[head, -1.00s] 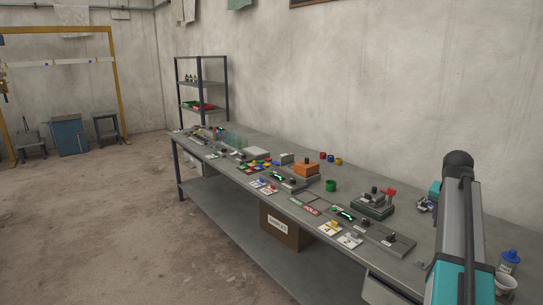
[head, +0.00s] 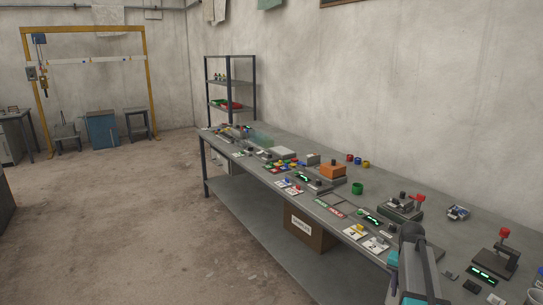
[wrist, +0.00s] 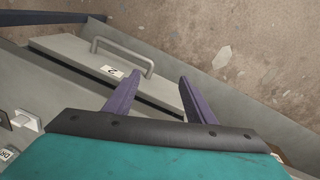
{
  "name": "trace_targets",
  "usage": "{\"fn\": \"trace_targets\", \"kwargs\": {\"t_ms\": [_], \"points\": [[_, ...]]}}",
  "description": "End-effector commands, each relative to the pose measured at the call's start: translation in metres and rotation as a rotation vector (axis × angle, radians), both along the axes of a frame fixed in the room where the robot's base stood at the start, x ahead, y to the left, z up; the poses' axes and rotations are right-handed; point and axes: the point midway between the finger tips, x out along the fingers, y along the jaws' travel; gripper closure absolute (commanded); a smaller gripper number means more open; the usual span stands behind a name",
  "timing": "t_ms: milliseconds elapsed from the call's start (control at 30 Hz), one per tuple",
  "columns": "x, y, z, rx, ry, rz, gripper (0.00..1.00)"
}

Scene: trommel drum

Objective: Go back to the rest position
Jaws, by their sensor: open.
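My gripper (wrist: 154,95) shows in the wrist view with its two purple fingers spread apart and nothing between them. Beyond the fingertips are a grey drawer front with a handle (wrist: 128,52) and a small label marked 2 (wrist: 111,72). The floor lies past it.
The long bench carries an orange box (head: 333,172), a green cup (head: 357,188), a red-knobbed device (head: 505,233) and several small parts. A cardboard box (head: 307,232) sits under it. A shelf rack (head: 230,83) stands behind. The floor (head: 130,220) at left is open.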

Motion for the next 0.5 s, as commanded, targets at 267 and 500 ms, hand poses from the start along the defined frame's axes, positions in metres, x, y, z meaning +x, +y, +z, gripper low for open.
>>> {"fn": "trace_targets", "kwargs": {"t_ms": [267,500], "points": [[-0.026,0.063,-0.079,0.046,0.095,0.082,0.5],[-0.058,0.113,-0.141,0.082,0.174,0.155,0.5]]}}
